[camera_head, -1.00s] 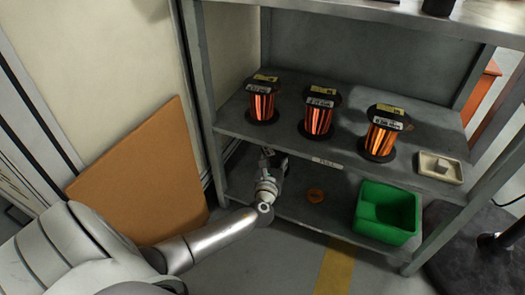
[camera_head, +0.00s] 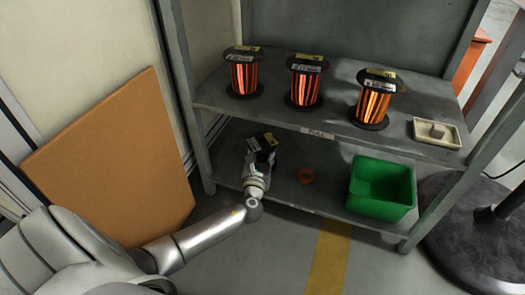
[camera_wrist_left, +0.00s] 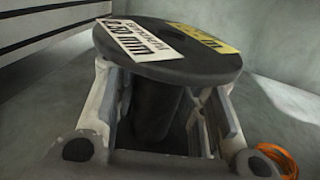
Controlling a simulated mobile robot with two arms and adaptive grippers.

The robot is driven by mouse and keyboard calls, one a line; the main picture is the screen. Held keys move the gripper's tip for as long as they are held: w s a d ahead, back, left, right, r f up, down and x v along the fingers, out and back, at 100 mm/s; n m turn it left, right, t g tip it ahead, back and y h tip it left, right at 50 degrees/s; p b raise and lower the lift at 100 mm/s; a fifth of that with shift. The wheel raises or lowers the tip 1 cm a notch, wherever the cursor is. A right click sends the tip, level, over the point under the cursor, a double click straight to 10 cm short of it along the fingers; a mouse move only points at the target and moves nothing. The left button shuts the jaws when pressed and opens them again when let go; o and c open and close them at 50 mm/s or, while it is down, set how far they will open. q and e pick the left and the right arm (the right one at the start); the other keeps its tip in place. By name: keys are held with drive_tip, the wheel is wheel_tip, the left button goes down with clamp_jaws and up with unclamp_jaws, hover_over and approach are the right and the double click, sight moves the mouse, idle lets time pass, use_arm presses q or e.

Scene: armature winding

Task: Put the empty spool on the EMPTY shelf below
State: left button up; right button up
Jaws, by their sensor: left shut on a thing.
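The empty spool (camera_head: 263,141) is black, with a white and a yellow label on its top flange. In the left wrist view the spool (camera_wrist_left: 180,66) is upright or nearly so, its bare dark core between my fingers. My left gripper (camera_head: 259,162) is shut on that core; it also shows in the left wrist view (camera_wrist_left: 160,125). It holds the spool within the left part of the lower shelf (camera_head: 331,188). The spool's lower flange is hidden, so I cannot tell whether it touches the shelf. My right gripper is not in view.
The upper shelf (camera_head: 215,97), labelled FULL, bears three copper-wound spools (camera_head: 305,88) and a small beige tray (camera_head: 418,135). On the lower shelf, an orange coil (camera_head: 306,176) and a green bin (camera_head: 380,206) stand right of my gripper. A shelf post (camera_head: 187,90) stands to the left.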

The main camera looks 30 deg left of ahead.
use_arm(q)
drive_tip(key=shift+f+b, duration=0.45)
drive_tip(key=shift+f, duration=0.05)
idle(0.3)
drive_tip(key=o, duration=1.2)
drive_tip(key=shift+s, duration=0.1)
drive_tip(key=v, duration=1.2)
